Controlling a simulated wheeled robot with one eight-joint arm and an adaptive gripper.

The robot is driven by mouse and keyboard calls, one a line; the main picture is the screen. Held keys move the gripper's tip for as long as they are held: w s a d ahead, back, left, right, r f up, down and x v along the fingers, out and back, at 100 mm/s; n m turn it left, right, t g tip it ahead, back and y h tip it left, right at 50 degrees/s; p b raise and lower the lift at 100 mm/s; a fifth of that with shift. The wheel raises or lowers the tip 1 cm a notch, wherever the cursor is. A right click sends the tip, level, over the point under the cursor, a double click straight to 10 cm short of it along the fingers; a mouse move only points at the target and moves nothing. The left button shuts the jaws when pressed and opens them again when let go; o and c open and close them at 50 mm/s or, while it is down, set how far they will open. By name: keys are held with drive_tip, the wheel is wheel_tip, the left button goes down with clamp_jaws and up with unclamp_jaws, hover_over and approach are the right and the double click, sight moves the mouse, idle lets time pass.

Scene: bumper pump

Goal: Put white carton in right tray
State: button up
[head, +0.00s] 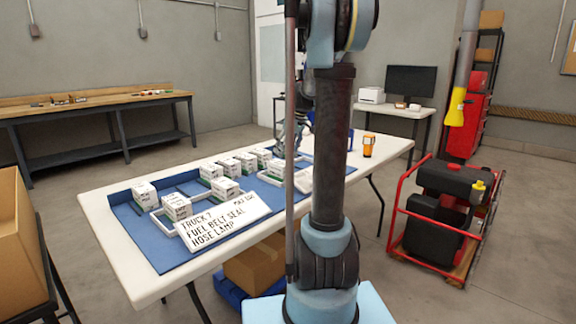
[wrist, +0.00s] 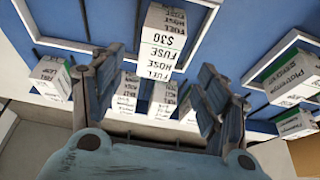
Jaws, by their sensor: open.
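Several white cartons with green bands stand on the blue mat (head: 165,258) on the table; I cannot tell which one the task means. One white carton (head: 177,206) is in the near left white-rimmed tray (head: 166,222). Another white-rimmed tray (head: 274,181), farther right, is partly hidden by my arm. My gripper (head: 290,140) is over the far part of the mat, partly hidden by the arm. In the wrist view my gripper (wrist: 158,64) is open, with a white printed carton (wrist: 163,42) showing between its fingers. No contact is visible.
An orange-and-black object (head: 368,146) stands near the table's right end. A cardboard box (head: 255,266) is under the table, and a red-framed machine (head: 440,215) stands right.

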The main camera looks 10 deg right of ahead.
drive_tip(key=s+a+f+m+h, duration=0.1)
drive_tip(key=s+a+m, duration=0.1)
drive_tip(key=s, duration=0.9)
drive_tip(key=s+a+f+m, duration=0.1)
drive_tip(key=s+f, duration=0.1)
drive_tip(key=s, duration=1)
drive_tip(key=s+f+m, duration=0.2)
drive_tip(key=s+f, duration=0.3)
drive_tip(key=s, duration=0.3)
drive_tip(key=s+d+f+m+g+h, duration=0.1)
drive_tip(key=s+f+m, duration=0.1)
drive_tip(key=s+f, duration=0.4)
drive_tip(key=s, duration=0.3)
drive_tip(key=shift+s+h, duration=0.25)
drive_tip(key=shift+h, duration=0.05)
